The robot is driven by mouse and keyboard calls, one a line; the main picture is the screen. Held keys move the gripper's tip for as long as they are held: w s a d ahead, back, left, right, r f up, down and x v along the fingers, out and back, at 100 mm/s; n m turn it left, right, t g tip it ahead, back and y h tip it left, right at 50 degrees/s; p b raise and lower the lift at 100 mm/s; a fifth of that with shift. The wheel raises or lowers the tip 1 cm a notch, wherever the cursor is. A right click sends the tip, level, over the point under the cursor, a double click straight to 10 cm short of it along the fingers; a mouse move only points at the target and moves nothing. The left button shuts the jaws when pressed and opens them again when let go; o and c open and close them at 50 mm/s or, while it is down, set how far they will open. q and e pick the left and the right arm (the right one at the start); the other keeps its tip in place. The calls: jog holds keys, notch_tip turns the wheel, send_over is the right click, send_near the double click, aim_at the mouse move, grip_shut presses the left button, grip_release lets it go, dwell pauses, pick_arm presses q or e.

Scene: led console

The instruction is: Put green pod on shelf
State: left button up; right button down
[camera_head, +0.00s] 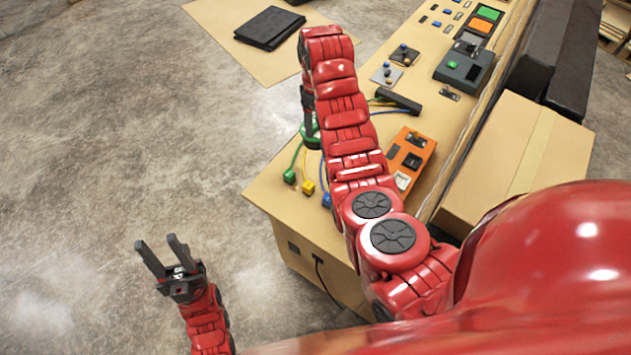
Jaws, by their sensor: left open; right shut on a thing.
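The green pod (309,138) is at the left edge of the tan console (262,190), partly hidden by my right arm. My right gripper (306,118) points down at it and is shut on it. Whether the pod touches the console top cannot be told. My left gripper (160,246) is open and empty, over the bare floor at the lower left. I cannot tell which surface is the shelf.
Green (289,176), yellow (308,188) and blue plugs lie near the console's front edge with cables. An orange box (411,160), small switches and a dark button panel (466,66) stand further along. A cardboard box (520,160) stands at right. The floor at left is clear.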

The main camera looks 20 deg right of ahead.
aim_at(317, 129)
notch_tip(317, 129, down, 4)
jog(key=b, duration=0.3)
jog(key=shift+f+b, duration=0.7)
jog(key=shift+b, duration=0.05)
notch_tip(317, 129, down, 2)
jog(key=shift+d+f+b, duration=0.1)
jog(key=shift+f+b, duration=0.05)
jog(key=shift+b, duration=0.4)
notch_tip(317, 129, down, 7)
jog(key=p, duration=0.2)
jog(key=shift+p, duration=0.35)
jog(key=shift+f, duration=0.3)
